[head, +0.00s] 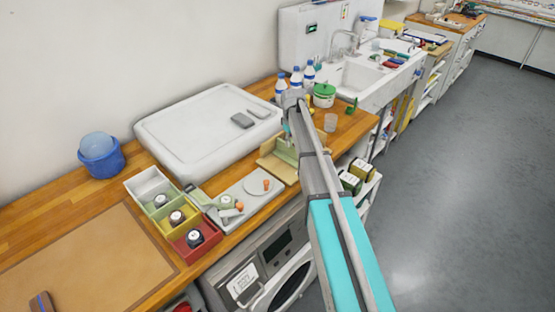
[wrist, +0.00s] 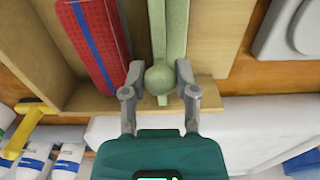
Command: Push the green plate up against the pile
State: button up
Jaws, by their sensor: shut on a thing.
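In the wrist view, the green plate (wrist: 178,28) stands on edge in an open wooden box (wrist: 215,45) and shows as a pale green strip with a round green knob (wrist: 159,79) at its near end. My gripper (wrist: 158,72) has one finger on each side of the knob and is shut on it. The pile (wrist: 95,40), red with a blue stripe, lies to the left of the plate in the same box. A narrow strip of bare wood shows between pile and plate. In the head view, my arm partly hides the box (head: 276,170).
In the head view, a grey tray (head: 250,203) and small coloured bins (head: 172,214) lie left of the box. A large white slab (head: 205,125) lies behind.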

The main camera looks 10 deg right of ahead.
jog(key=shift+w+d, duration=0.8)
jog(key=shift+d, duration=0.3)
jog(key=shift+w+d, duration=0.85)
jog(key=shift+d, duration=0.3)
jog(key=shift+w+d, duration=0.8)
jog(key=shift+d, duration=0.3)
jog(key=o, duration=0.7)
notch_tip(320, 180, up, 8)
jog(key=p, duration=0.8)
